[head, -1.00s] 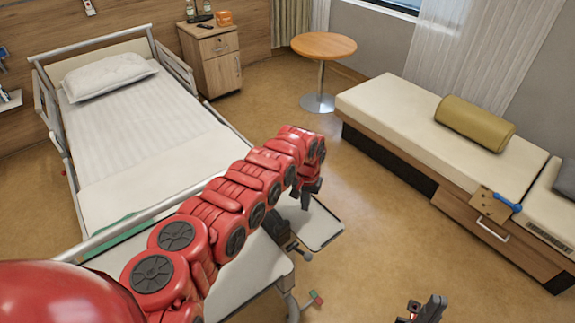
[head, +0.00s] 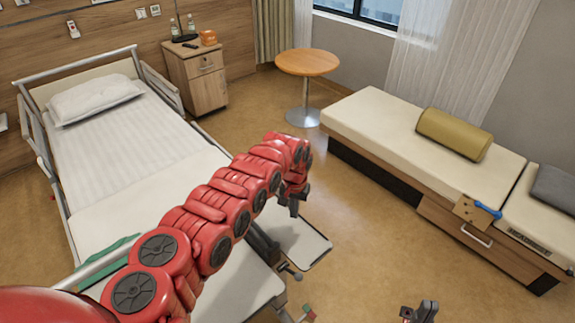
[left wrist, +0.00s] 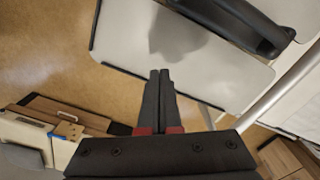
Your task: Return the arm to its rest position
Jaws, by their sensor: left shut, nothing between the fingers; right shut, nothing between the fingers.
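My left arm, red and jointed, reaches from the lower left of the head view out over the overbed table by the bed. My left gripper (head: 293,206) is shut and empty at its end. In the left wrist view its dark fingers (left wrist: 159,75) are together, above the floor and the edge of the light table top (left wrist: 120,52). My right gripper (head: 420,311) shows at the bottom edge of the head view, shut and empty. Its arm is out of view.
The bed (head: 150,150) with a white pillow (head: 95,99) stands at the left. A bedside cabinet (head: 197,80) and a round table (head: 308,62) stand behind. A bench (head: 380,122) with an olive bolster (head: 453,134) runs along the right. The floor (head: 380,225) between is clear.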

